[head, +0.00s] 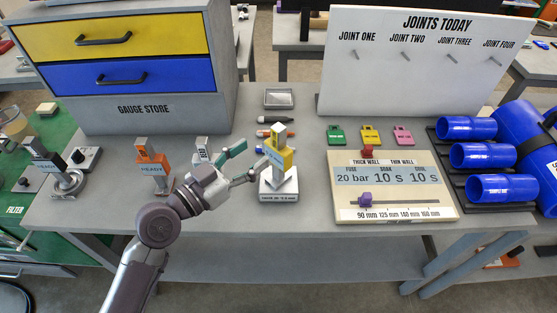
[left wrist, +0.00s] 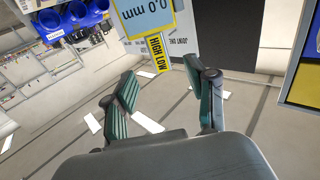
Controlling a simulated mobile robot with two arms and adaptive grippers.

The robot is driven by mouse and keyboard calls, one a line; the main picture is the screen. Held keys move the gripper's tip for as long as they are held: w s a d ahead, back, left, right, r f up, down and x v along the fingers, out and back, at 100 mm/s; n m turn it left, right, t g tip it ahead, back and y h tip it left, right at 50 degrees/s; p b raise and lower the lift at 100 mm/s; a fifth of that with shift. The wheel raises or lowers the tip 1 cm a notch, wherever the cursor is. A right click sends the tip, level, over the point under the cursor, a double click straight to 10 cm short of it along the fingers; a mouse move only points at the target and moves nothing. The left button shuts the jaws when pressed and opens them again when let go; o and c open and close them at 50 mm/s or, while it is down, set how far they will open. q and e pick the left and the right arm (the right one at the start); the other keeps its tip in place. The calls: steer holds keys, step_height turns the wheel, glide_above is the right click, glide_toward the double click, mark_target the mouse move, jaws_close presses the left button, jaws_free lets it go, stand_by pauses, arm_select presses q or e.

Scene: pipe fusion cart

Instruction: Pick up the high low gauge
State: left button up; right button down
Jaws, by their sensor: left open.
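The high low gauge (head: 281,150) is a yellow upright tool with a pale blue face and a silver top. It stands in a white labelled base on the grey table, in the middle of the head view. In the left wrist view its 0.0 mm display and yellow HIGH LOW label (left wrist: 158,52) show at the top, beyond the fingertips. My left gripper (head: 242,164) is open and empty, just left of the gauge, with its green-padded fingers pointing towards it. The open fingers also show in the left wrist view (left wrist: 167,85). My right gripper is in neither view.
An orange gauge (head: 153,165) and a white BEAD tool (head: 202,149) stand to the left. A cream timer board (head: 400,208) lies close on the right, with blue pipes (head: 480,156) beyond. The gauge store cabinet (head: 140,112) stands behind left. Coloured tags and pens lie behind.

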mark_target(274, 137)
arm_select(q)
steer(key=x, duration=0.3)
steer(key=shift+w+d+p, duration=0.15)
steer(key=shift+p, duration=0.2)
steer(key=p+x, duration=0.1)
steer(key=x, duration=0.2)
steer(key=p+x, duration=0.1)
steer(key=x, duration=0.1)
steer(key=shift+r+p, duration=0.25)
steer(key=shift+p, duration=0.1)
steer(key=shift+d+f, duration=0.1)
steer(key=shift+f, duration=0.05)
steer(key=shift+c, duration=0.6)
jaws_close()
